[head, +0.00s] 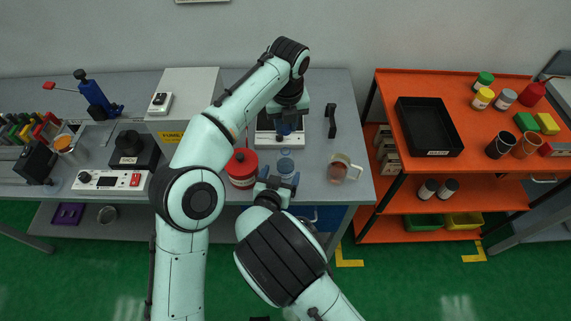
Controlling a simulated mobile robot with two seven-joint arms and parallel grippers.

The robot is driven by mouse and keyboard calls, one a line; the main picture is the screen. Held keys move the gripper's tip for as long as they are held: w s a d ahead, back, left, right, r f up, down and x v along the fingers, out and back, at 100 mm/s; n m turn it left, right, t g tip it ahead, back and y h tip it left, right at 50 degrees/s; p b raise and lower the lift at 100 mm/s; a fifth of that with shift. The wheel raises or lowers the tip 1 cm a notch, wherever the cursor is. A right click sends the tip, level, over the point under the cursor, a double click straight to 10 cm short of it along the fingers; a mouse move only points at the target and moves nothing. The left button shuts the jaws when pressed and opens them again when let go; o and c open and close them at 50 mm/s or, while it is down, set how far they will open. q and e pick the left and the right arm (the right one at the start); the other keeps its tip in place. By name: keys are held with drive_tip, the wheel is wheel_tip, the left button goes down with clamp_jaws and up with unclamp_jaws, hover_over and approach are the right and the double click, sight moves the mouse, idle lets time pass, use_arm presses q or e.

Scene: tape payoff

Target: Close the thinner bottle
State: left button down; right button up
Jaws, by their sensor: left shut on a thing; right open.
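A small clear, bluish bottle (286,164), seemingly the thinner bottle, stands on the grey bench. Its top is too small to read clearly. My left gripper (286,124) is above and behind it in the picture, shut on a small dark blue thing (284,129), possibly a cap. The fingers hide much of that thing. My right gripper (276,186) is open, at the bench's front side, just below the bottle in the picture. I cannot tell whether it touches the bottle.
A red can (241,168) stands close left of the bottle. A glass mug (341,169) is to the right, with a black tool (331,121) behind. A white-based device (265,138) sits behind the bottle. A fume cabinet (184,90) stands left. An orange bench (388,115) is far right.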

sight(283, 170)
drive_tip(key=x, duration=0.5)
drive_tip(key=shift+w+f, duration=0.2)
drive_tip(key=shift+w, duration=0.05)
drive_tip(key=shift+c, duration=0.3)
drive_tip(key=c, duration=1.4)
use_arm(q)
drive_tip(key=shift+f, duration=2.55)
use_arm(e)
drive_tip(key=shift+c, duration=0.3)
use_arm(q)
drive_tip(key=shift+f, duration=0.9)
drive_tip(key=shift+f, duration=0.5)
